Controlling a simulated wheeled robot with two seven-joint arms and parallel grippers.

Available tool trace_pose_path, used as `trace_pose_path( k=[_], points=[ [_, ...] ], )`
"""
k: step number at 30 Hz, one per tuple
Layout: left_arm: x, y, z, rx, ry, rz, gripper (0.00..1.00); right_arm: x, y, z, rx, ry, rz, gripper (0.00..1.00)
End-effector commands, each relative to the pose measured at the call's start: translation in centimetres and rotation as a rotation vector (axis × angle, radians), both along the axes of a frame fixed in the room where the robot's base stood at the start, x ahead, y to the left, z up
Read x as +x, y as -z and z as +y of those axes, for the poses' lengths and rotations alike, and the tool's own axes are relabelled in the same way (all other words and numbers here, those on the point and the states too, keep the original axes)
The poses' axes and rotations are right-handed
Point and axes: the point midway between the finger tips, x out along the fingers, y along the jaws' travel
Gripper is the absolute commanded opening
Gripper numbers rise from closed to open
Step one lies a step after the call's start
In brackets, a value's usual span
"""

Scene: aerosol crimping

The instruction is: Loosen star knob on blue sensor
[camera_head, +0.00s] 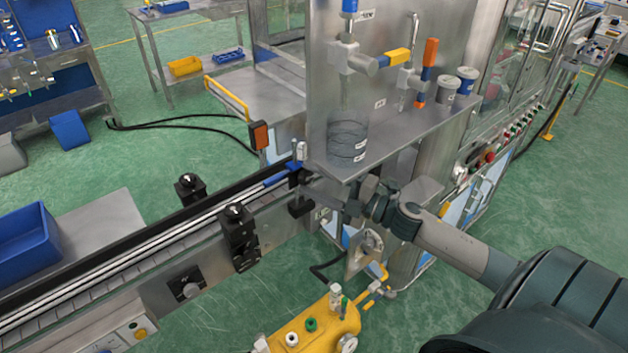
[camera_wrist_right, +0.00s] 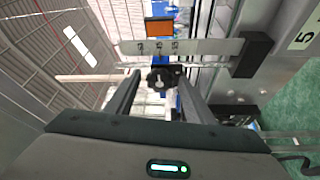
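The blue sensor (camera_head: 284,174) sits at the end of the conveyor rail, beside the steel machine panel. In the right wrist view a black star knob (camera_wrist_right: 159,80) lies between my fingertips, near their far ends. My right gripper (camera_head: 308,189) reaches in from the right below the steel shelf, close to the sensor mount. In the right wrist view its two dark fingers (camera_wrist_right: 159,84) stand apart on either side of the knob, with a gap showing. Contact with the knob cannot be told. The knob is hard to make out in the head view. My left gripper is out of view.
A steel shelf (camera_head: 420,127) with valves and cups hangs just above my right wrist. Black brackets with knobs (camera_head: 237,230) stand along the conveyor (camera_head: 150,245). A yellow unit (camera_head: 318,330) stands below. An orange reflector box (camera_head: 258,135) is behind the sensor.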

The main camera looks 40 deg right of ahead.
Motion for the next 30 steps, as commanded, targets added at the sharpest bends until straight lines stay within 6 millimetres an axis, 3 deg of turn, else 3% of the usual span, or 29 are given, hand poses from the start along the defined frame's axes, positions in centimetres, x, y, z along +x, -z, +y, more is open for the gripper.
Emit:
trace_pose_path(
  k=[16,30],
  points=[
    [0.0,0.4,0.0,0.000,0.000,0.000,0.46,-0.6,0.2,-0.3,0.000,0.001,0.002,0.51],
    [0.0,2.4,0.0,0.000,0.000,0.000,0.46,-5.2,0.8,-2.5,0.000,0.000,0.004,0.51]
  ],
)
